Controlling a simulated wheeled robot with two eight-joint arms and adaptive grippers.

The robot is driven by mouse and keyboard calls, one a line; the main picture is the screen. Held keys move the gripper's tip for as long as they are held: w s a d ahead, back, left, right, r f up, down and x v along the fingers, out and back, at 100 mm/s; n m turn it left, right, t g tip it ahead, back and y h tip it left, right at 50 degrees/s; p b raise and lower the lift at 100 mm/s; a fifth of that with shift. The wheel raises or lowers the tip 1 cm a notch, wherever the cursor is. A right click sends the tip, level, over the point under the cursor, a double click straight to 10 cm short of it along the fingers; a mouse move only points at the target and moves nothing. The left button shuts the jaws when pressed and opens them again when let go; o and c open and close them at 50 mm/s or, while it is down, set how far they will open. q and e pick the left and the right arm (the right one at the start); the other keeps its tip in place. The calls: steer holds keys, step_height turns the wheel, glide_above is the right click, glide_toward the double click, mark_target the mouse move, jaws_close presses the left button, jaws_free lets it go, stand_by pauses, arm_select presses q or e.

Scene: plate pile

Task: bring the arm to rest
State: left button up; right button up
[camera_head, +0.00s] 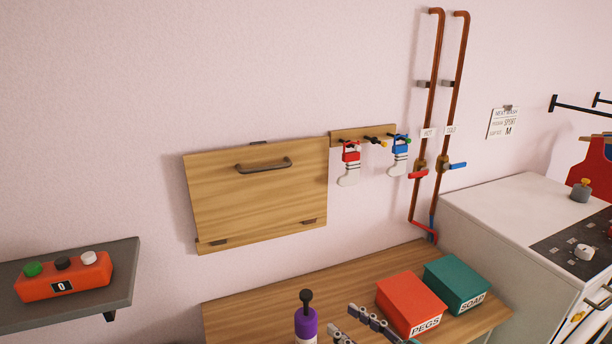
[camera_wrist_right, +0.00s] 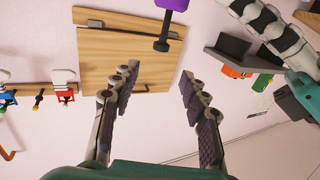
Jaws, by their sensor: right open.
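My right gripper (camera_head: 370,326) shows at the bottom edge of the head view, in front of the wooden bench. Its two segmented fingers also show in the right wrist view (camera_wrist_right: 158,85), spread apart with nothing between them. In that view, a segmented grey and black part with teal (camera_wrist_right: 268,28) enters at the upper right; it looks like my left gripper. Its jaw opening does not show. The left gripper is not in the head view.
A purple bottle (camera_head: 306,324) with a black knob stands close left of my right gripper. A red PEGS box (camera_head: 411,300) and green SOAP box (camera_head: 455,283) sit on the bench (camera_head: 250,308). A shelf (camera_head: 122,285) bears a button box (camera_head: 62,281). The wall holds a wooden panel (camera_head: 255,200).

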steer(key=s+f+m+g+h, duration=0.4)
steer(key=f+g+h, duration=0.1)
steer(key=f, duration=0.5)
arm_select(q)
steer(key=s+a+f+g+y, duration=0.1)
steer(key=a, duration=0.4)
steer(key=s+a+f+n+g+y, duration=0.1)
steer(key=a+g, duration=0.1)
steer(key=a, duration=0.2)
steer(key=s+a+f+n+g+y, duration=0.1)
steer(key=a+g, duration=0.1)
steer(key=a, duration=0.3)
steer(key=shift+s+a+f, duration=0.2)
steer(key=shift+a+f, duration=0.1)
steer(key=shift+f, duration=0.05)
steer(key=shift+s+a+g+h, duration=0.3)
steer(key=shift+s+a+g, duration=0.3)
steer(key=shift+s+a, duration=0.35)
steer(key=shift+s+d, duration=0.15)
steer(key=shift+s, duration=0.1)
arm_select(e)
steer(key=s+d+f+m+h, duration=0.2)
steer(key=s+d+m+h, duration=0.1)
steer(key=d+m+h, duration=0.2)
steer(key=d+h, duration=0.2)
steer(key=d, duration=0.2)
steer(key=shift+s+d+f+g+h, duration=0.2)
steer(key=shift+s+f+g+h, duration=0.1)
steer(key=shift+f+h, duration=0.1)
